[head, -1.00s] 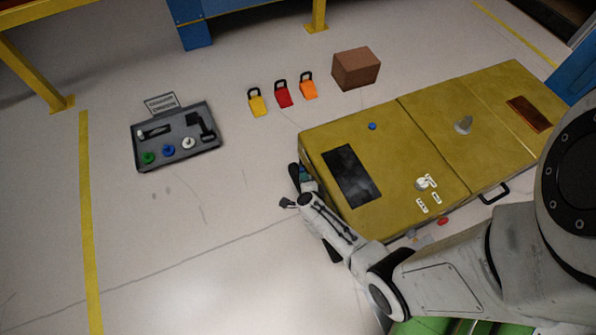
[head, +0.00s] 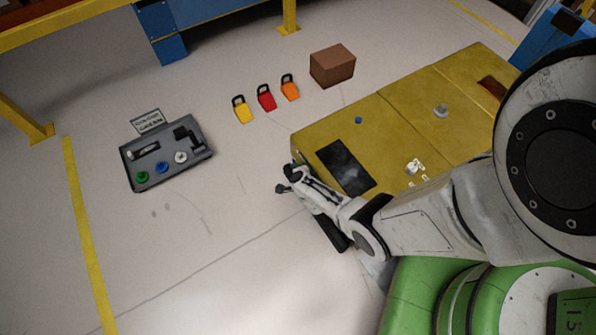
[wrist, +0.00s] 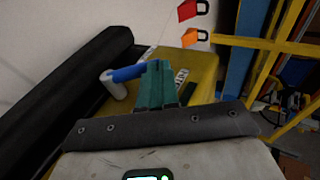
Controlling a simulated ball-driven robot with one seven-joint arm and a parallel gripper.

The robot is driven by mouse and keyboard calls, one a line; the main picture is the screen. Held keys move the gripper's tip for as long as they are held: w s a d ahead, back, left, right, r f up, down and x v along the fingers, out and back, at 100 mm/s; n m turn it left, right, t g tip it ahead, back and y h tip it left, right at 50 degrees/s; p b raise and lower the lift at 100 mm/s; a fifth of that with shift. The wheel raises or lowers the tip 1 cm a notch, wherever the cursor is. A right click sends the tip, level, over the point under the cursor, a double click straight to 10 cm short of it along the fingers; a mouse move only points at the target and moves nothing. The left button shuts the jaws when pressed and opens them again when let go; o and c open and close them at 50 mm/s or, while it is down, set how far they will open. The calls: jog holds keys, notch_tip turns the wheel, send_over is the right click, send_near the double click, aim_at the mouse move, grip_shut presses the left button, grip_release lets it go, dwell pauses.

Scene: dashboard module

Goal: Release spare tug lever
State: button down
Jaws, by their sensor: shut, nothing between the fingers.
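In the wrist view a lever with a blue handle (wrist: 130,73) sticks out from a pale grey cylinder (wrist: 114,88) at the side of the yellow module (wrist: 200,66). My gripper's teal fingers (wrist: 156,72) are shut together and empty. The handle's right end meets the fingers in the picture; I cannot tell whether they touch. In the head view my gripper (head: 287,180) is low beside the left end of the yellow module (head: 310,143). The lever does not show there, and the fingertips are hard to make out.
A grey tray (head: 172,181) with coloured knobs and a card lies on the floor at left. Yellow (head: 242,112), red (head: 266,99) and orange (head: 290,90) padlocks and a brown box (head: 332,66) stand behind the module.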

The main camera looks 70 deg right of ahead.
jog(key=shift+w+a+b+x, duration=0.1)
jog(key=shift+w+b+x, duration=0.1)
jog(key=shift+b+x, duration=0.75)
jog(key=shift+w+a+b+x, duration=0.2)
jog(key=shift+b+x, duration=0.35)
jog(key=shift+x, duration=0.65)
jog(key=shift+w+d, duration=0.1)
jog(key=shift+d, duration=0.05)
jog(key=shift+r, duration=0.15)
dwell(0.3)
notch_tip(320, 180, up, 14)
jog(key=a+p, duration=0.3)
jog(key=p, duration=1.1)
jog(key=shift+w+r, duration=0.15)
jog(key=shift+w, duration=0.05)
